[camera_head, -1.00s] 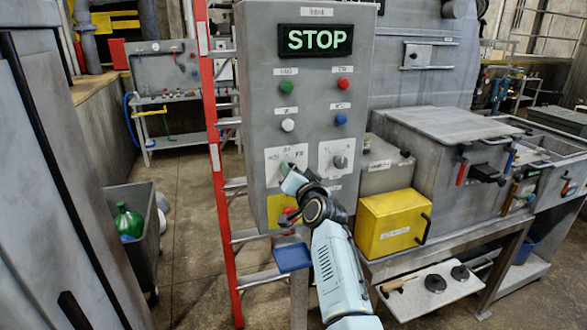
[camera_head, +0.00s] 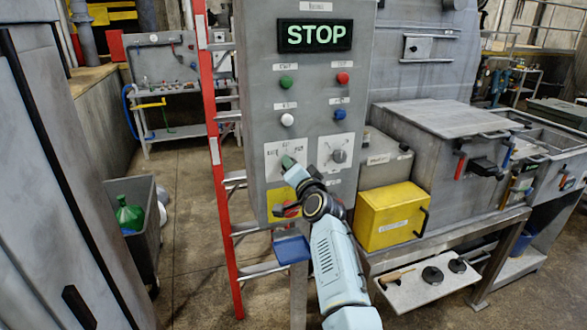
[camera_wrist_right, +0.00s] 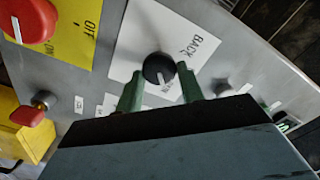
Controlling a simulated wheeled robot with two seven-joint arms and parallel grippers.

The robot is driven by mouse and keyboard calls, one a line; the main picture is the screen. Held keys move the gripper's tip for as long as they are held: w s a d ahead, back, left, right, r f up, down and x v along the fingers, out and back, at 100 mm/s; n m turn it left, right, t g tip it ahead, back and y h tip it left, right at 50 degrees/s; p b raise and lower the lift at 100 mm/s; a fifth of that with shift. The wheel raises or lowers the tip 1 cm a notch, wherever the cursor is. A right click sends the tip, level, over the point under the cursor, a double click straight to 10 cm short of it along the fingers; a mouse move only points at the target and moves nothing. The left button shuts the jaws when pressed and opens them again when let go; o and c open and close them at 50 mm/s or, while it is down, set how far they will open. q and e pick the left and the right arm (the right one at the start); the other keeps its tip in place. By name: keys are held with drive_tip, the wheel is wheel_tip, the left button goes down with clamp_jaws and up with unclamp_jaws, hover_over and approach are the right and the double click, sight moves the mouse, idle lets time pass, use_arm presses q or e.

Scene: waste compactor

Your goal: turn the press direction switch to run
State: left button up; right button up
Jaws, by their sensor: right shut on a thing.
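The press panel (camera_head: 302,100) stands in the middle of the head view, with a lit STOP sign. Its lower left white plate (camera_head: 271,153) carries the switch that my right gripper (camera_head: 288,162) reaches. In the right wrist view, the switch is a round black knob (camera_wrist_right: 158,69) on a white plate (camera_wrist_right: 140,38) marked BACK. My right gripper (camera_wrist_right: 159,74) has its green fingers on both sides of the knob, shut on it. A white pointer mark shows on the knob's lower part, towards a partly hidden label. My left gripper is not in view.
A second knob (camera_head: 339,156) sits right of the switch. Coloured buttons are above, and a red knob (camera_wrist_right: 27,20) on a yellow OFF plate (camera_wrist_right: 70,35) is close by. A red ladder (camera_head: 217,170) stands left of the panel; a yellow box (camera_head: 385,220) is at right.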

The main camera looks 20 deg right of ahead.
drive_tip(key=o, duration=1)
drive_tip(key=shift+c, duration=0.2)
drive_tip(key=s+b, duration=0.1)
drive_tip(key=s, duration=1.2)
drive_tip(key=shift+s+d, duration=0.2)
